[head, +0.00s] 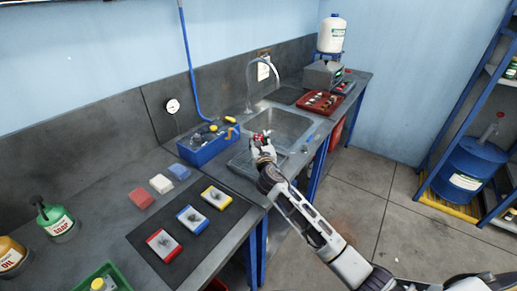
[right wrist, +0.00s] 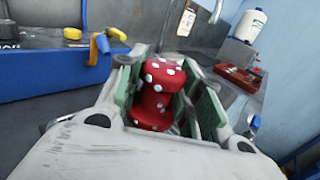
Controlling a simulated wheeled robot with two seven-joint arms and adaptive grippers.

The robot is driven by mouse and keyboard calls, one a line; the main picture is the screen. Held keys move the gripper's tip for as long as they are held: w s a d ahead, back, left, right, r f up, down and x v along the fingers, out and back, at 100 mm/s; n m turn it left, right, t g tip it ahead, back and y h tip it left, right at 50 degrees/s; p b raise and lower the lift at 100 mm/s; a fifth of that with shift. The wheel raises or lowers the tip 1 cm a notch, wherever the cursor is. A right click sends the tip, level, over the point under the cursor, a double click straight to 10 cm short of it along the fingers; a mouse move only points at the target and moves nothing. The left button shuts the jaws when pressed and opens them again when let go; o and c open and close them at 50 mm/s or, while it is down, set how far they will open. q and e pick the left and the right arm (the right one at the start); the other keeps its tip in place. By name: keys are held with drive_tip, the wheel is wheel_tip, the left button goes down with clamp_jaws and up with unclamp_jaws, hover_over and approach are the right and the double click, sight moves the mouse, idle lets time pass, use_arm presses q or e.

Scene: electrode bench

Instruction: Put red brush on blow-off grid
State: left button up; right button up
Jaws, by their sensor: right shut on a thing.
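My right gripper (head: 263,139) is shut on a red thing, taken to be the red brush (right wrist: 158,92). In the right wrist view it is a red, waisted body with pale spots, standing between the green finger pads (right wrist: 124,86). In the head view only a small red part of it shows at the fingertips. The gripper is over the near-left side of the sink. A dark, framed panel (head: 243,163), perhaps the blow-off grid, lies beside the sink, partly behind my gripper and arm. Whether the brush touches anything below cannot be told. My left gripper is not in view.
A blue box (head: 205,150) with yellow-handled items stands left of the gripper. The sink (head: 283,127) and tap (head: 250,85) are behind it. A red tray (head: 319,103) lies farther back. Coloured blocks and framed plates lie on the near bench.

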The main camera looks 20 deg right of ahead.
drive_tip(key=shift+f+b, duration=0.45)
drive_tip(key=shift+f, duration=1.4)
drive_tip(key=shift+f, duration=0.1)
drive_tip(key=o, duration=1.1)
drive_tip(key=shift+s, duration=0.1)
drive_tip(key=shift+s+a, duration=0.25)
drive_tip(key=shift+s, duration=1.7)
drive_tip(key=shift+s+a, duration=0.25)
drive_tip(key=shift+s, duration=1.7)
drive_tip(key=shift+s+a, duration=0.25)
drive_tip(key=shift+s, duration=1.7)
